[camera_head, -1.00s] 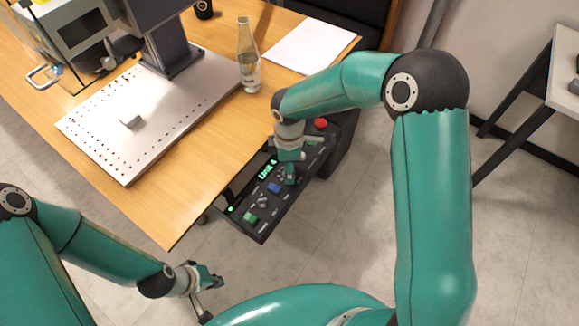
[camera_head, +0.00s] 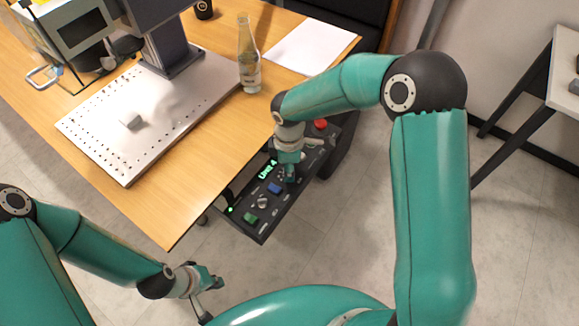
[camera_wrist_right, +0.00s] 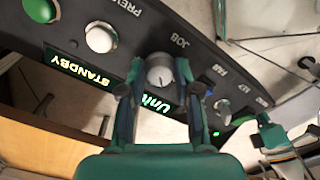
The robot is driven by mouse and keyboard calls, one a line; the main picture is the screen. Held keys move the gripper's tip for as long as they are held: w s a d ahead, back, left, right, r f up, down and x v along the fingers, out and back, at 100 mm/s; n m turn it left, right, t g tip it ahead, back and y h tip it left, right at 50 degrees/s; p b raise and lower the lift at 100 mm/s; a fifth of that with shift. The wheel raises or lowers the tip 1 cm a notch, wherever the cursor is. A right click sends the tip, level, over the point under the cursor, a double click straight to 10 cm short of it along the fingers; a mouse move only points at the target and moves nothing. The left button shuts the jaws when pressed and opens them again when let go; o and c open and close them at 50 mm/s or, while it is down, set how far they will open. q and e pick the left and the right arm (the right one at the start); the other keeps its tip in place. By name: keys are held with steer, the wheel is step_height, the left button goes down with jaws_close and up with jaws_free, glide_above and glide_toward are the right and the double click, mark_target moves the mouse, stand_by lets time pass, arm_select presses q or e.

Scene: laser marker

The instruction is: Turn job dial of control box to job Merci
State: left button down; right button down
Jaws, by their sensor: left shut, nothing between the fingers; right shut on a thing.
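The control box (camera_head: 262,222) is a dark panel at the table's right edge, with green display text and several buttons. The job dial (camera_wrist_right: 160,76) is a light round knob beside the label JOB in the right wrist view. My right gripper (camera_wrist_right: 160,85) is shut on the job dial, one finger on each side of it. In the head view the right gripper (camera_head: 290,174) hides the dial. The display (camera_wrist_right: 155,101) begins with "Uni" in the wrist view, its end hidden by a finger; another line reads STANDBY. My left gripper (camera_head: 213,282) is shut and empty, low and apart from the box.
A red button (camera_head: 320,124) sits at the box's far end. The wooden table (camera_head: 190,180) carries a perforated plate (camera_head: 90,135) with a small grey block (camera_head: 131,121), a bottle (camera_head: 248,60) and white paper (camera_head: 308,48). The floor right of the box is clear.

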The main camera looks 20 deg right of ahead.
steer(key=shift+w+m+b, duration=0.15)
steer(key=shift+m+b, duration=1)
steer(key=shift+m, duration=0.55)
steer(key=shift+r+m+b, duration=0.1)
steer(key=shift+m+b, duration=0.4)
steer(key=shift+m, duration=0.6)
steer(key=shift+w, duration=0.1)
steer(key=c, duration=0.8)
jaws_free()
step_height(320, 180, up, 12)
steer(key=shift+f, duration=0.1)
steer(key=shift+s, duration=0.2)
